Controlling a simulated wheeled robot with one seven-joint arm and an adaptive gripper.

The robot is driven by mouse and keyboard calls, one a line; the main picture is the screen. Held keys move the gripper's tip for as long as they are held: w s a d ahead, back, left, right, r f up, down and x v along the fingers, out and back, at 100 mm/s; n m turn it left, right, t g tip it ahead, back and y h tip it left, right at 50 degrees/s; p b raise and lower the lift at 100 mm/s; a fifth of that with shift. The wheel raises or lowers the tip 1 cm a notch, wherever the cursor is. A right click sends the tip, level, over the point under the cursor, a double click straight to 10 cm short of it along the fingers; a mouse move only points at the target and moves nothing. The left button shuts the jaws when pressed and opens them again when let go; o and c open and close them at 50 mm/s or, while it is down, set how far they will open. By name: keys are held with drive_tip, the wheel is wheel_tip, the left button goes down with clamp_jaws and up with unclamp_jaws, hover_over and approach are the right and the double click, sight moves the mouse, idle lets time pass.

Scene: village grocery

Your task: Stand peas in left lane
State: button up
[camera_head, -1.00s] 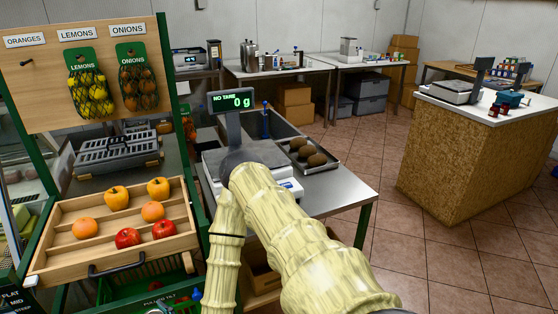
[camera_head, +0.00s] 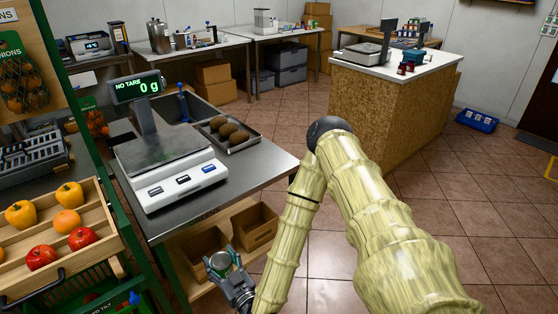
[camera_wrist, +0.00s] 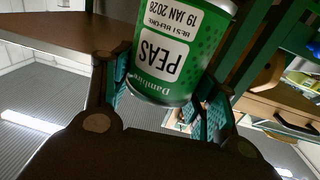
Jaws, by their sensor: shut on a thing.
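A green can of peas (camera_head: 220,262) with a pale metal end is held in my gripper (camera_head: 228,275), low in front of the steel table's lower shelf in the head view. In the wrist view the can (camera_wrist: 166,55) fills the top middle. Its label reads PEAS and BEST BEFORE 19 JAN 2028, upside down in that picture. My gripper's teal-padded fingers (camera_wrist: 160,92) are shut on the can from both sides. No lane that I can identify shows in either view.
The steel table (camera_head: 265,165) bears a scale (camera_head: 170,180) reading 0 g and a tray (camera_head: 246,143) of brown produce. Cardboard boxes (camera_head: 255,228) sit on its lower shelf. A wooden fruit rack (camera_head: 108,232) stands at left. Tiled floor (camera_head: 480,215) is free at right.

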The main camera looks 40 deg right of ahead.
drive_tip(key=w+d+r+m+h+b, duration=0.1)
drive_tip(key=w+d+r+m+h, duration=0.2)
drive_tip(key=d+r, duration=0.8)
drive_tip(key=w+d+r+m+h, duration=0.15)
drive_tip(key=w+d+r, duration=0.45)
drive_tip(key=d+r, duration=0.6)
drive_tip(key=h+p, duration=0.1)
drive_tip(key=p, duration=0.3)
hover_over(266, 164)
drive_tip(key=shift+n+g, duration=0.4)
drive_tip(key=shift+n, duration=0.05)
drive_tip(key=shift+s+f, duration=0.1)
drive_tip(key=shift+f, duration=3.5)
drive_tip(key=shift+f+b, duration=0.1)
drive_tip(key=shift+b, duration=0.25)
drive_tip(key=o, duration=1.2)
drive_tip(key=shift+c, duration=0.2)
